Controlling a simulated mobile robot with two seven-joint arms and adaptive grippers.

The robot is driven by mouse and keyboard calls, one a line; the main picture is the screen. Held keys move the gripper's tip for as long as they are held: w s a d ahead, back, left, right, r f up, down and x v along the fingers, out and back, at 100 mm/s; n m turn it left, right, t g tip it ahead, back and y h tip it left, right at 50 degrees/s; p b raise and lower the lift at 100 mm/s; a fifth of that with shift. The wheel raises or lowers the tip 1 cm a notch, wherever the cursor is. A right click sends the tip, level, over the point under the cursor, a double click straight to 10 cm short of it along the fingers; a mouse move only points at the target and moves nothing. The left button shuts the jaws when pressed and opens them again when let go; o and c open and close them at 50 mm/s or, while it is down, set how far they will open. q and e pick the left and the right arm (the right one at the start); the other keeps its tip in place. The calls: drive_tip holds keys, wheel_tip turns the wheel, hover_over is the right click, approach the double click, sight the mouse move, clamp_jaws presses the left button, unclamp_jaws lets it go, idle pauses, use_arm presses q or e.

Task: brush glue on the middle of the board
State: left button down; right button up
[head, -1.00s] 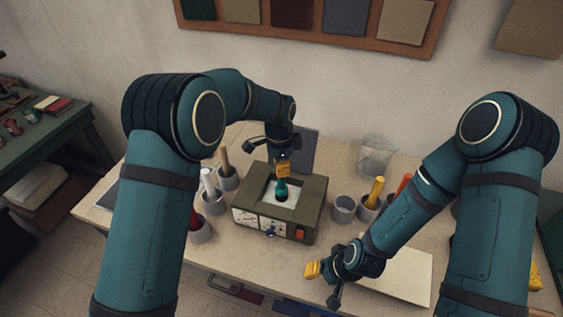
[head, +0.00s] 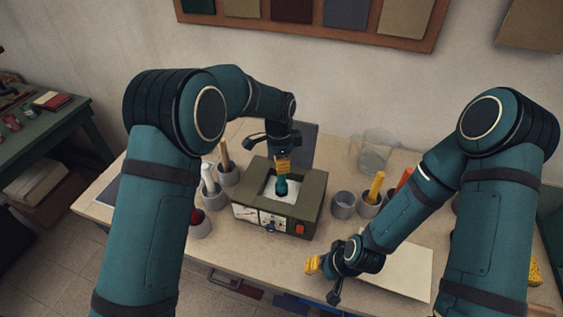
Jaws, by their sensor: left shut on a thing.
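My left gripper (head: 282,164) points down and is shut on a teal brush (head: 281,187). The brush is upright over the pale opening of the olive glue box (head: 311,203). Its lower end is at that opening, and I cannot tell how deep it reaches. A pale board (head: 405,272) lies flat at the front right of the table, partly covered by my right forearm. My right gripper (head: 313,265) is beside the board's left, near the table's front edge. Its yellow pads show, but its opening is unclear.
Grey cups with handled tools stand left of the box (head: 228,174) and right of it (head: 369,205). An empty grey cup (head: 343,205) is close to the box's right side. A clear jar (head: 374,152) stands behind. Bare table (head: 325,240) lies between box and board.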

use_arm(q)
drive_tip(key=shift+f+b, duration=0.3)
drive_tip(key=shift+f, duration=0.25)
use_arm(e)
drive_tip(key=shift+f, duration=0.35)
idle(0.8)
use_arm(q)
drive_tip(key=shift+r, duration=0.1)
drive_tip(key=shift+r+p, duration=1.5)
drive_tip(key=shift+r, duration=0.85)
use_arm(e)
drive_tip(key=shift+r, duration=1.45)
use_arm(q)
drive_tip(key=shift+r, duration=1.15)
use_arm(e)
drive_tip(key=shift+r, duration=0.1)
